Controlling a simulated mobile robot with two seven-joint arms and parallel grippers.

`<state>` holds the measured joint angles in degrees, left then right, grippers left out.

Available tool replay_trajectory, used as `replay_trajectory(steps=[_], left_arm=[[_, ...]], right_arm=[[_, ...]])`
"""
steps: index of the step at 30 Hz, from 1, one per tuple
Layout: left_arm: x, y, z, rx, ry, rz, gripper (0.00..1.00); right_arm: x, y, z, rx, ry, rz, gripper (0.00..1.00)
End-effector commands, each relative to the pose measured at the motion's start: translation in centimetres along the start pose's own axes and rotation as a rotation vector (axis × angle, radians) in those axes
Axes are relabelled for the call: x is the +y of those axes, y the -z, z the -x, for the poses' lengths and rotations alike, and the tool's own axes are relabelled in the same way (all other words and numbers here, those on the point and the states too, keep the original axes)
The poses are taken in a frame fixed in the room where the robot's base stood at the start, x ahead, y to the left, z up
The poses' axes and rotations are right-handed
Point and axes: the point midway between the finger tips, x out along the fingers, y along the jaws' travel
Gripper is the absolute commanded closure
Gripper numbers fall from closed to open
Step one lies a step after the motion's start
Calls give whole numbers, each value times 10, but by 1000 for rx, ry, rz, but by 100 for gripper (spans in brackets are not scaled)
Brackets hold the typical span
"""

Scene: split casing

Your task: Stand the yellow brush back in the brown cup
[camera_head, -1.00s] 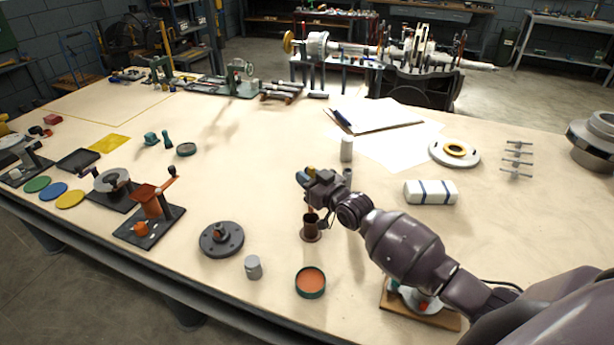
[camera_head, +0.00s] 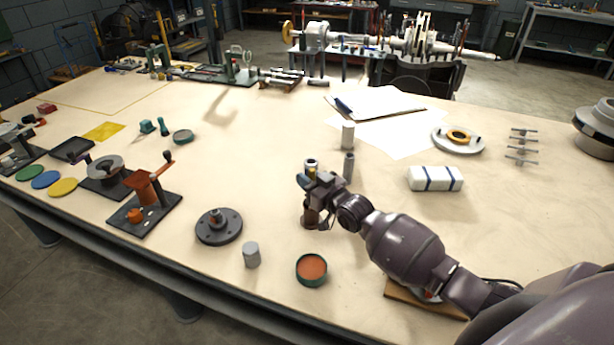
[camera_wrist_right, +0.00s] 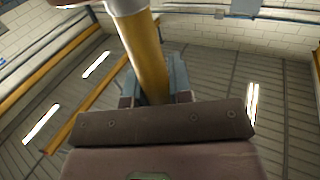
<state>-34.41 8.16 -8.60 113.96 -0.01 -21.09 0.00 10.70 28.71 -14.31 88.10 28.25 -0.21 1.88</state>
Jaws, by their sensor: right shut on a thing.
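The brown cup (camera_head: 311,219) stands on the workbench in the middle of the head view, partly covered by my right gripper. My right gripper (camera_head: 308,184) is just above the cup and shut on the yellow brush (camera_head: 312,170). The brush's upper end, with a pale grey top, shows above the fingers and looks roughly upright. In the right wrist view, the yellow handle (camera_wrist_right: 147,58) rises from between the fingers to a pale collar at the top edge. The brush's lower end is hidden, so I cannot tell whether it is inside the cup. My left gripper is not in view.
A dark grey cylinder (camera_head: 349,166) stands close behind my right gripper, with a lighter cylinder (camera_head: 347,135) beyond. In front are a round orange-filled dish (camera_head: 312,268) and a small grey cylinder (camera_head: 251,255). A dark flanged disc (camera_head: 218,227) lies left of the cup.

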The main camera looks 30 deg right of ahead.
Motion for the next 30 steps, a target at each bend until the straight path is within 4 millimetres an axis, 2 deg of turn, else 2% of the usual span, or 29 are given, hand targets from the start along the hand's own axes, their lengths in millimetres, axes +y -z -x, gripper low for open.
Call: replay_trajectory(steps=[10,11,15,17,26,30], left_arm=[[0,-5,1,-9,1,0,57],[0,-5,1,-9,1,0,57],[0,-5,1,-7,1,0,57],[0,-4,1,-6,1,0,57],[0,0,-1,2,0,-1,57],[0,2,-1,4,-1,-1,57]], right_arm=[[0,-2,0,1,0,0,100],[0,-2,0,1,0,0,78],[0,-2,0,1,0,0,57],[0,-3,0,1,0,0,50],[0,-3,2,0,0,0,50],[0,-3,12,-1,0,0,50]])
